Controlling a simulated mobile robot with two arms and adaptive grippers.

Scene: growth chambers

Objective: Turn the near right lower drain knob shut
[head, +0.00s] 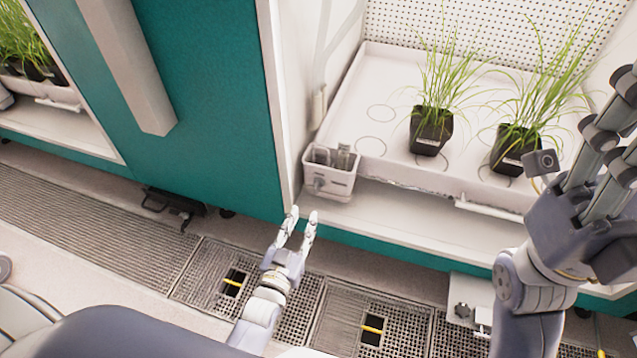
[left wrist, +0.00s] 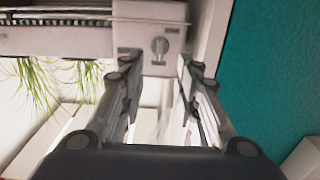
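A grey drain knob (head: 319,184) is on the front of a small pale box (head: 331,184) at the left front corner of the plant tray. Another dark knob (head: 462,310) is on a low white box at the lower right. My left gripper (head: 304,213) is open and empty, below and just left of the corner box. In the left wrist view, a grey knob (left wrist: 160,46) on a white box shows beyond the gap between the open fingers (left wrist: 155,70). I cannot tell whether the fingers touch it. My right gripper (head: 600,140) is at the right; its fingertips are unclear.
The white tray (head: 385,75) holds two black pots (head: 431,130) of grass. A teal panel (head: 215,90) with a grey vertical handle (head: 140,70) stands at the left. Floor grates (head: 210,270) with dark openings lie below. A pale ledge (head: 400,215) runs under the tray.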

